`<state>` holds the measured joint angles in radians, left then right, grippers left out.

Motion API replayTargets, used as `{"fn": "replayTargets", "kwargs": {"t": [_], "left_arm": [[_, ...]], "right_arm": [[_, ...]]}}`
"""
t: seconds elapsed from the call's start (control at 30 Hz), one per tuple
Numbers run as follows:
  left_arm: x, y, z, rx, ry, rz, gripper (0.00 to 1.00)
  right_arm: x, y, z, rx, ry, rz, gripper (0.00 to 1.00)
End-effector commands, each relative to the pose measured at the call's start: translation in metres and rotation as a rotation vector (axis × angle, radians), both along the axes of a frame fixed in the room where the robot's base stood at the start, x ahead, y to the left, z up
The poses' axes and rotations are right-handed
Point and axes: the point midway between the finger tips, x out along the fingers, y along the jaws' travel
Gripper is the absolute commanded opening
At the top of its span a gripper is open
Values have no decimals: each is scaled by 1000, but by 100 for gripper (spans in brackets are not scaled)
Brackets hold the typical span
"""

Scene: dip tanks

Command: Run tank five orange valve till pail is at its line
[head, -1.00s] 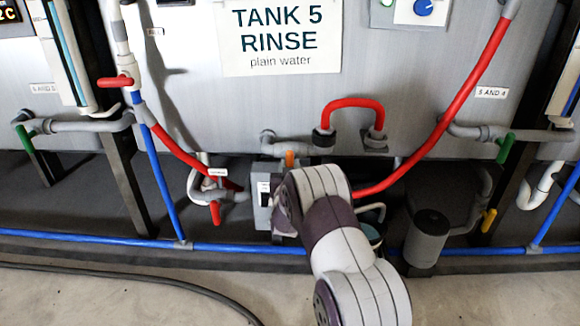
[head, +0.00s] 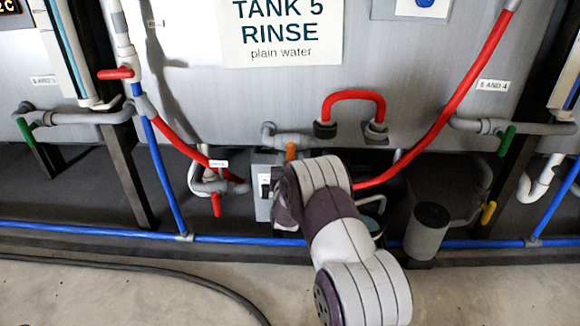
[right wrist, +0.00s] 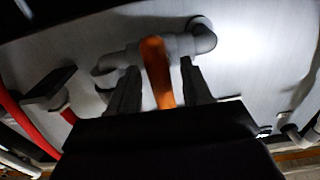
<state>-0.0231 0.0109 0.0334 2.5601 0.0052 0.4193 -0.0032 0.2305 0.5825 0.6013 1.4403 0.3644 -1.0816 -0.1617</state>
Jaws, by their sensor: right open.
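In the right wrist view the orange handle (right wrist: 157,72) lies between the two dark fingers of my right gripper (right wrist: 158,88). The fingers are apart, with a gap on each side of the handle. In the head view my right arm hides the gripper's fingertips. A teal rounded thing (head: 373,222), perhaps the pail, shows behind my right arm; its line and water level are hidden. My left gripper is not in view.
A grey box (head: 263,188) stands just left of my right arm. Red-handled (head: 216,204), green-handled (head: 506,141) and yellow-handled (head: 488,212) valves sit nearby. A grey cylinder (head: 427,230) stands to the right. A blue pipe (head: 100,232) runs low along the front; a dark hose (head: 150,275) lies on the floor.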

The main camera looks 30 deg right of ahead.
Motion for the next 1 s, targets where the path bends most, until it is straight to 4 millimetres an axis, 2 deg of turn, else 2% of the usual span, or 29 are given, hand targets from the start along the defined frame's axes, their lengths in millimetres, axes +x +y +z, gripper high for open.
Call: {"fn": "replayTargets", "kwargs": {"t": [0.03, 0.2, 0.4, 0.5, 0.63, 1.0], "left_arm": [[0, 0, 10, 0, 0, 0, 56], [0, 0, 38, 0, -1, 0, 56], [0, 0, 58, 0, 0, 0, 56], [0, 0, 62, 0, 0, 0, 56], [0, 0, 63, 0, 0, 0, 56], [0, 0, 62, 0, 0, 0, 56]], "right_arm": [[-6, 4, 6, 1, 2, 1, 49], [-44, 28, 9, 1, 5, 3, 49], [-86, 53, 6, 0, 4, 2, 49], [-97, 61, 3, 1, 4, 3, 49], [-104, 64, 1, 2, 3, 1, 49], [-104, 64, 0, 1, 2, 1, 49]]}}
